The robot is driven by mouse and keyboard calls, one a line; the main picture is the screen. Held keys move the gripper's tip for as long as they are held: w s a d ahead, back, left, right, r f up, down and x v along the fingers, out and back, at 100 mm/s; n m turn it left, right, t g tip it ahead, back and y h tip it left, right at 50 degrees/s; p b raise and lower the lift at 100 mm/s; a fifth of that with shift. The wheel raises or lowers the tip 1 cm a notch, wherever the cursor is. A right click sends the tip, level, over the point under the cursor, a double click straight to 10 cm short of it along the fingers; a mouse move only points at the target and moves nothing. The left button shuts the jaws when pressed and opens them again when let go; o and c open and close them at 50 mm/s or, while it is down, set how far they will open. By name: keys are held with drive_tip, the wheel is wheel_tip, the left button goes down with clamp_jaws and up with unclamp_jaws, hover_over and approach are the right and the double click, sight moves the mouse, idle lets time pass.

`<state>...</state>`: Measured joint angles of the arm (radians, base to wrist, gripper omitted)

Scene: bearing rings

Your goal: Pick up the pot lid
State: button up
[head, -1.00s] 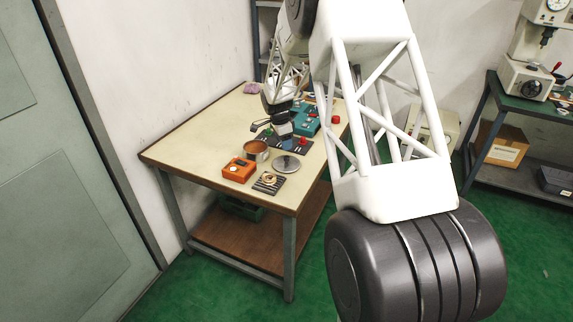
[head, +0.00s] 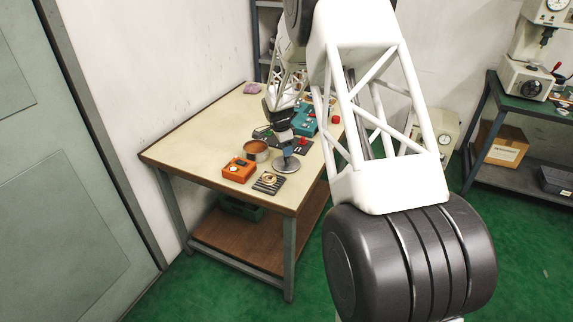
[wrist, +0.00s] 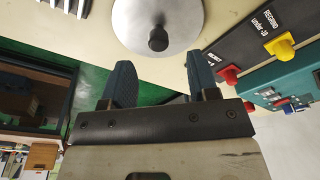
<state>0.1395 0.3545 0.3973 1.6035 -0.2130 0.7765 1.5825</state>
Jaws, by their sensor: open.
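The pot lid (head: 284,166) is a flat grey metal disc lying on the table near its front right. In the wrist view the lid (wrist: 180,22) shows at the top, with a dark round knob (wrist: 158,39) standing at its middle. My gripper (head: 286,150) is over the lid in the head view. In the wrist view my gripper (wrist: 157,75) has its two dark blue fingers spread apart, with nothing between them. The knob lies beyond the fingertips, roughly in line with the gap. The exact height above the lid is hard to tell.
A copper-coloured pot (head: 256,151) stands just left of the lid. An orange box (head: 238,170) and a dark slotted plate with a ring (head: 269,182) lie in front. A teal box (head: 304,122) and a dark panel with red and yellow knobs (wrist: 262,48) are close by. The table's left (head: 195,150) is clear.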

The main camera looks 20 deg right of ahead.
sight(287, 161)
drive_tip(key=shift+f, duration=0.1)
drive_tip(key=shift+s+d+f, duration=0.1)
drive_tip(key=shift+d+f, duration=0.05)
drive_tip(key=shift+f, duration=1.1)
drive_tip(key=shift+d+f, duration=0.15)
drive_tip(key=shift+f, duration=1.1)
clamp_jaws()
